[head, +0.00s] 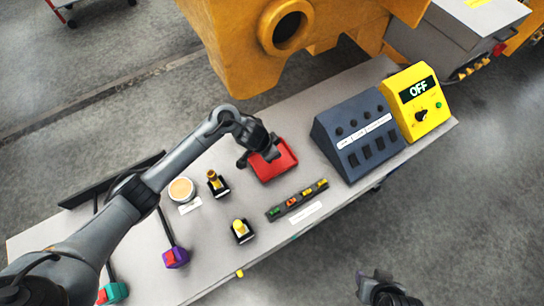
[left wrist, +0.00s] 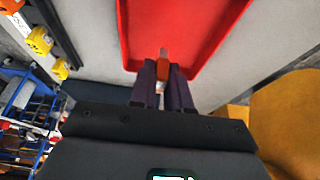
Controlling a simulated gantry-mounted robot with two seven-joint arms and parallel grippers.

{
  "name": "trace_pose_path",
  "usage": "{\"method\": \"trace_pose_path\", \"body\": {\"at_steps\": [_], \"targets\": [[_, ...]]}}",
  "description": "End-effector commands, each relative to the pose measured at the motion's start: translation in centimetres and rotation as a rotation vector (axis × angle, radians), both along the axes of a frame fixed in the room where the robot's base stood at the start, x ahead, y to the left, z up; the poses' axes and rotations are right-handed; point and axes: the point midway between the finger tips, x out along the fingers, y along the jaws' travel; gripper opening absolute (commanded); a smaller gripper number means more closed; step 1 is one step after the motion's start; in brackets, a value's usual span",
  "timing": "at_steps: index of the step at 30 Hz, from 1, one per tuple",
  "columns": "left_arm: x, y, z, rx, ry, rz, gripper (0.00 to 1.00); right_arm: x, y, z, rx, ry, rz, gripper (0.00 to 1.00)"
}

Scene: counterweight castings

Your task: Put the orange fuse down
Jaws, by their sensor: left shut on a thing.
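My left gripper (head: 257,158) is at the left edge of the red tray (head: 283,168). In the left wrist view it is shut on the orange fuse (left wrist: 163,69), which sits between the two fingertips. The fuse overlaps the near end of the red tray (left wrist: 218,60) in that view; I cannot tell how high above it. The fuse is hidden by the gripper in the head view. My right gripper (head: 385,290) is at the bottom right, off the table, and its jaws are not clear.
Beyond stand a dark sloped panel (head: 358,135) and a yellow box reading OFF (head: 417,105). Two small black holders (head: 242,231) and a round dish (head: 181,190) stand left. A big yellow casting (head: 235,50) overhangs behind.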

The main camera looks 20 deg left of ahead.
Motion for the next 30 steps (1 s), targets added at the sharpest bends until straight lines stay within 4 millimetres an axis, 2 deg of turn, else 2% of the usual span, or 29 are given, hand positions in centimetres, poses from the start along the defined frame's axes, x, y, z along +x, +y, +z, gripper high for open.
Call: {"method": "trace_pose_path", "body": {"at_steps": [6, 15, 29, 30], "targets": [[0.2, 0.8, -0.8, -0.001, 0.001, 0.0, 0.0, 0.1, 0.1, -0.2, 0.004, -0.001, -0.003, 0.43], [0.2, 0.7, -4.2, -0.001, 0.001, 0.001, 0.0, 0.1, 0.1, -1.1, 0.005, -0.002, -0.003, 0.43], [0.2, 0.7, -4.7, -0.001, 0.0, 0.0, 0.0, 0.1, -0.1, -1.2, -0.005, -0.002, 0.004, 0.43], [0.2, 0.7, -4.7, -0.001, -0.001, 0.0, 0.19, 0.1, -0.1, -1.2, -0.006, -0.002, 0.003, 0.43]]}}
